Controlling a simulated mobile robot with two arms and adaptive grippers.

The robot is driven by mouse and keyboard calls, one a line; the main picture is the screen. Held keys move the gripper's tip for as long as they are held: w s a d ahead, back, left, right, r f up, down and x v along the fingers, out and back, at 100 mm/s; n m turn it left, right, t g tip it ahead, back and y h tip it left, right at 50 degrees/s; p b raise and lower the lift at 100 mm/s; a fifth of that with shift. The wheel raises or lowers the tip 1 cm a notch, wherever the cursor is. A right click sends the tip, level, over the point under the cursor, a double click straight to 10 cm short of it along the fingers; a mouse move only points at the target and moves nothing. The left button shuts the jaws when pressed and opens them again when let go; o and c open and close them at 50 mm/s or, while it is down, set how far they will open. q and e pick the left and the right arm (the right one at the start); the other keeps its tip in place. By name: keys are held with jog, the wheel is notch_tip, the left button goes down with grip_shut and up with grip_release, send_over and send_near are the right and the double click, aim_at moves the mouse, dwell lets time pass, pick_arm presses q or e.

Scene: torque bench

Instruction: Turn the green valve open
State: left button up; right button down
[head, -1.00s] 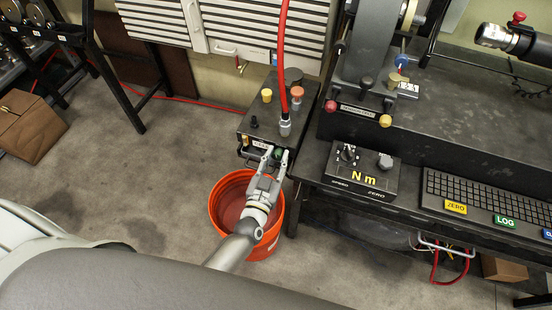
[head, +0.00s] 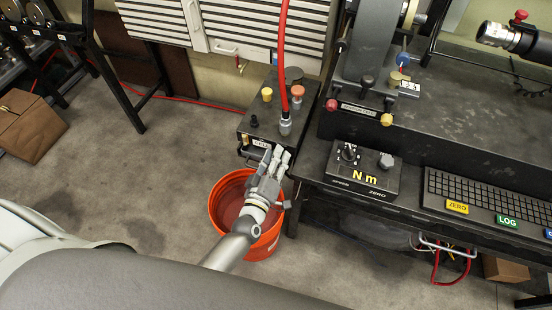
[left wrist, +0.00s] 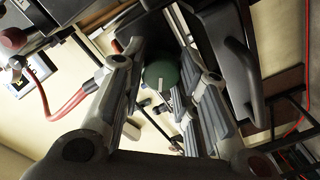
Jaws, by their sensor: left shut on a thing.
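The green valve (left wrist: 161,74) is a round knob with a pale line on its face, seen in the left wrist view between my left gripper's fingers. My left gripper (head: 274,159) is shut on it at the front of the dark box (head: 250,124), above the orange bucket. It also shows in the left wrist view (left wrist: 160,88), with a finger on either side of the knob. In the head view the fingers hide the valve. My right gripper is not in view.
The orange bucket (head: 216,211) stands on the floor under my left gripper. A red hose (head: 282,60) rises from the box. To the right is a bench with a control box (head: 362,168) and a keyboard (head: 490,196). The floor at left is mostly clear.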

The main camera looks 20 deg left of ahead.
pick_arm(q)
jog(key=shift+n+b, duration=0.9)
jog(key=shift+n, duration=2.3)
jog(key=o, duration=1)
